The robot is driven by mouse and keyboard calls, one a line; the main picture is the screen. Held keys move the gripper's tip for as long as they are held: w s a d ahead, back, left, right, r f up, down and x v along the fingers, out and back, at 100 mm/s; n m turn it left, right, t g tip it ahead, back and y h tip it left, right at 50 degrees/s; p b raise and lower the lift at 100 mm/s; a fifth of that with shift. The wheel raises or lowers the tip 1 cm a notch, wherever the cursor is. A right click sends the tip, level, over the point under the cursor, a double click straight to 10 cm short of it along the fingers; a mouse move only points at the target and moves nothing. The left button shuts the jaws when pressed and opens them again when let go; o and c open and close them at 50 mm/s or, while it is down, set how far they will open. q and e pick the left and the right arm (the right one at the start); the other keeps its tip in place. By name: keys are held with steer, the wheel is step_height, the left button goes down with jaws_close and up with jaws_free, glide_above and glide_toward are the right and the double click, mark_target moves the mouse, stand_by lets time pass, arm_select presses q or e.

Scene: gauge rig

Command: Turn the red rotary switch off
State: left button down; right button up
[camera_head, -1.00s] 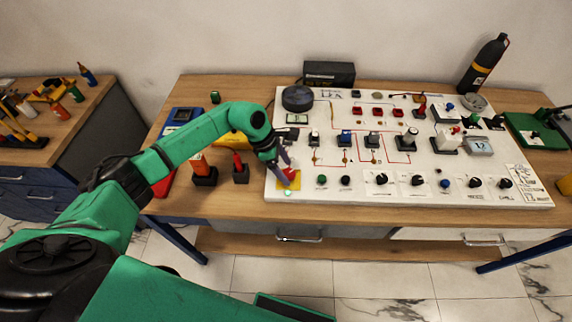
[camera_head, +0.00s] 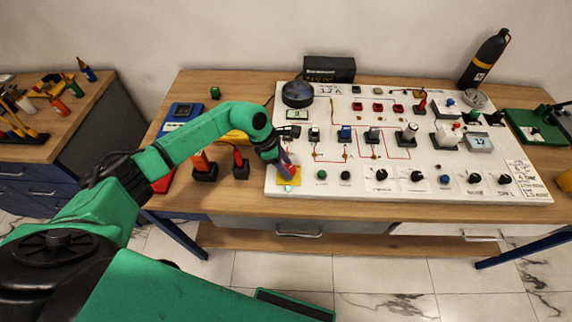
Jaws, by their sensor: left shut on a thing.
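The red rotary switch (camera_head: 294,171) sits on a yellow plate (camera_head: 285,181) at the front left corner of the white panel (camera_head: 300,193). Only a little of its red knob shows, because my left gripper covers it. My left gripper (camera_head: 287,171) points down and is shut on the red rotary switch. The angle of the knob is hidden by the fingers. A small green light (camera_head: 288,189) glows at the front edge of the yellow plate. My right gripper is not in view.
A row of knobs, such as a black one (camera_head: 381,174), runs along the panel's front to the right. Orange and red-handled items in black holders (camera_head: 205,172) stand left of the panel.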

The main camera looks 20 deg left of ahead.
arm_select(q)
steer(key=n+t, duration=0.1)
steer(key=n, duration=0.3)
steer(key=shift+s+d+r+n+t+y, duration=0.1)
steer(key=shift+n+t+y, duration=0.3)
steer(key=n+y+b, duration=0.1)
steer(key=n, duration=0.2)
steer(key=shift+d+n+t, duration=0.15)
steer(key=shift+n+t, duration=0.15)
steer(key=shift+t, duration=0.1)
steer(key=n+y+b, duration=0.1)
steer(key=n, duration=0.1)
steer(key=n+y+b, duration=0.1)
steer(key=n+b, duration=0.1)
steer(key=shift+d+n+t, duration=0.2)
steer(key=shift+n+t, duration=0.1)
steer(key=n+y+b, duration=0.1)
steer(key=n+b, duration=0.1)
steer(key=shift+n+b, duration=0.35)
steer(key=shift+n, duration=0.05)
steer(key=shift+s+n+y+b, duration=0.1)
steer(key=shift+n+y+b, duration=0.3)
steer(key=shift+n, duration=0.3)
steer(key=shift+c, duration=1.5)
jaws_free()
